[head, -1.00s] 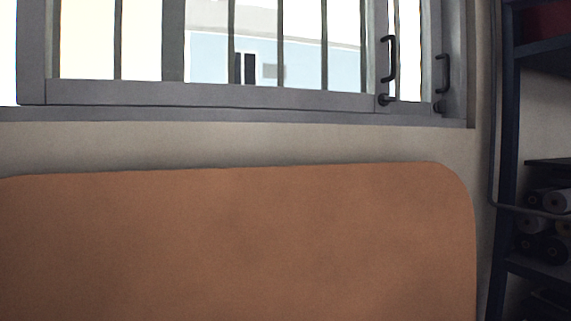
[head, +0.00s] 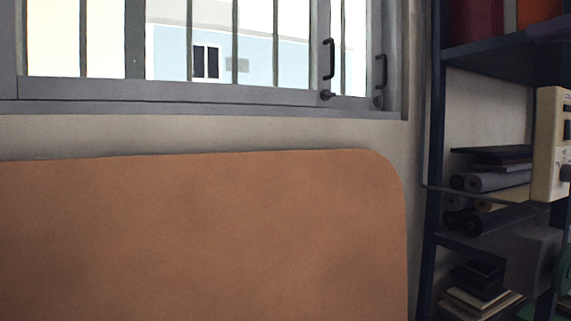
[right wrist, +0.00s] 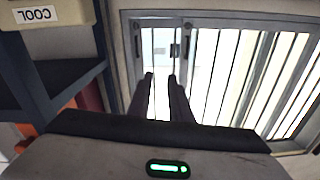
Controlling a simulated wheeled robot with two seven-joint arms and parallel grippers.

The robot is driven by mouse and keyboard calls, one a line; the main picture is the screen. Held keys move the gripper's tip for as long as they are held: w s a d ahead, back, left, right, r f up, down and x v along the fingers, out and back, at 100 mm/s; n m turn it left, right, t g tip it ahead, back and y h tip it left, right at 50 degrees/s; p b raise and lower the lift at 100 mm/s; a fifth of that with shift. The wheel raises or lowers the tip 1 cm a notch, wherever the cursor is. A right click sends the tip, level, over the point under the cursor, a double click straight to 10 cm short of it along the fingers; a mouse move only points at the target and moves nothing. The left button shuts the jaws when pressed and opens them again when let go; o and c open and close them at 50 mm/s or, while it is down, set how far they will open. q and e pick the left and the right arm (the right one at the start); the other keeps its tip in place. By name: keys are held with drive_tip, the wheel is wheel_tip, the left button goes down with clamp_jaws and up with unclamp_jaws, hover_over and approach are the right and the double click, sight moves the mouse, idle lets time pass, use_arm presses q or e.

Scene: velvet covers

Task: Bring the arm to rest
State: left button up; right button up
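My right gripper (right wrist: 160,77) shows in the right wrist view as two dark fingers. Bright window shows in the gap between them, so it is open, and nothing is between the fingers. In the head view I cannot clearly make out either gripper. My left gripper is out of view. The brown velvet-like panel (head: 200,240) with a rounded corner fills the lower left of the head view.
A barred window (head: 210,50) with black handles is behind the panel. At the right stands a dark blue shelf rack (head: 433,150) with rolls (head: 500,180) and books (head: 480,303). A beige box with knobs (head: 550,140) is at the right edge.

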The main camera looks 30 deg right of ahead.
drive_tip(key=w+d+f+g+h, duration=0.3)
drive_tip(key=w+f+g+h, duration=0.35)
drive_tip(key=w+f, duration=1.8)
drive_tip(key=w+a+f+n, duration=0.15)
drive_tip(key=a+f, duration=0.25)
drive_tip(key=f, duration=1.2)
drive_tip(key=w+a+f+n, duration=0.1)
drive_tip(key=a+f+n, duration=0.2)
drive_tip(key=f, duration=1.3)
drive_tip(key=s+a+f+n+g+y, duration=0.15)
drive_tip(key=s+a+f, duration=0.35)
drive_tip(key=f, duration=0.5)
drive_tip(key=s+a+f+n+y, duration=0.1)
drive_tip(key=s+a+f+n, duration=0.3)
drive_tip(key=f, duration=0.6)
drive_tip(key=s+a+f+n+g+y, duration=0.1)
drive_tip(key=s+a+f, duration=0.4)
drive_tip(key=s, duration=0.2)
drive_tip(key=s+a+f+g+y, duration=0.1)
drive_tip(key=s+a+f+y, duration=0.1)
drive_tip(key=s+a+f, duration=0.45)
drive_tip(key=s+a+f+n+g+y, duration=0.1)
drive_tip(key=s+a+f, duration=0.2)
drive_tip(key=s, duration=0.6)
drive_tip(key=s+a+f+m+t+y, duration=0.1)
drive_tip(key=a+m, duration=0.7)
drive_tip(key=a, duration=1.3)
drive_tip(key=shift+f+y, duration=0.5)
drive_tip(key=shift+f, duration=0.05)
